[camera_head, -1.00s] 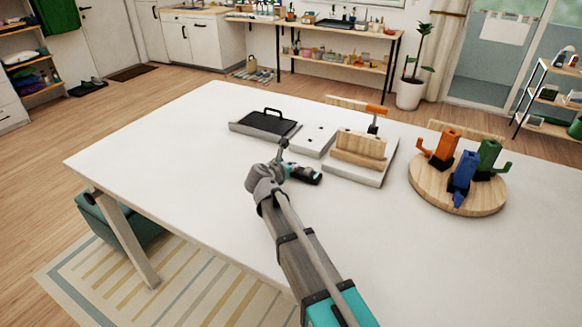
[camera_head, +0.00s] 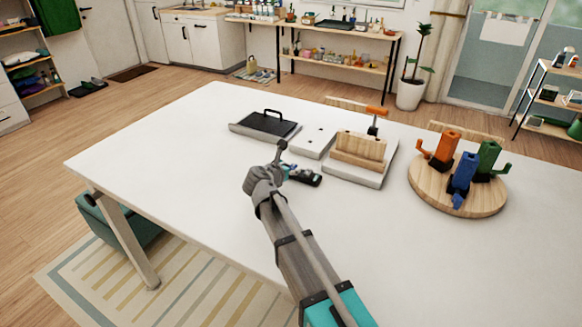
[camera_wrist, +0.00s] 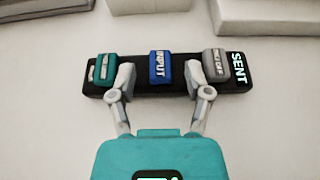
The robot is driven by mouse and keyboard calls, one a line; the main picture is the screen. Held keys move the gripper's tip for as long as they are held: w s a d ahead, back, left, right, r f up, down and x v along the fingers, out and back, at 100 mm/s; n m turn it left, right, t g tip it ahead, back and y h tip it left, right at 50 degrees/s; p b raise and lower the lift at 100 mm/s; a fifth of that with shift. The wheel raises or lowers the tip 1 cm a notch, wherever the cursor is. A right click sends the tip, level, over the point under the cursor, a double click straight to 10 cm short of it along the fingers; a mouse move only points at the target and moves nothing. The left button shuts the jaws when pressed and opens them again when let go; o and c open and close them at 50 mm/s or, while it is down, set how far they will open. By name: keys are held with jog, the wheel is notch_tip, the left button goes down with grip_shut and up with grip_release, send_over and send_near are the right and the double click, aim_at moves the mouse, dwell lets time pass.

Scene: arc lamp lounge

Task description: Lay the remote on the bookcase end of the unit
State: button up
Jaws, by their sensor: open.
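The remote is a black bar (camera_wrist: 180,88) with a teal, a blue "INPUT" and a grey button, and "SENT" at its right end. It lies on the white table and shows, partly covered by my gripper, in the head view (camera_head: 305,177). My gripper (camera_wrist: 163,75) is open, its two fingers spread along the bar on either side of the blue button. I cannot tell whether they touch it. Behind it stands a low unit: a black handled tray (camera_head: 262,126) at left, a white plate (camera_head: 314,139), and a white base (camera_head: 352,174) with upright wooden slabs (camera_head: 360,150). No bookcase end is labelled.
A round wooden board (camera_head: 458,197) with orange, blue and green cactus-like pieces stands at the right. A tool with an orange handle (camera_head: 376,111) rises behind the slabs. The table (camera_head: 180,150) is clear at the left and in front.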

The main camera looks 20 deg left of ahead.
jog(key=p+v, duration=0.3)
jog(key=v, duration=0.6)
jog(key=shift+s+r, duration=0.1)
jog(key=shift+r, duration=0.05)
jog(key=shift+p+v, duration=0.5)
jog(key=shift+v, duration=0.4)
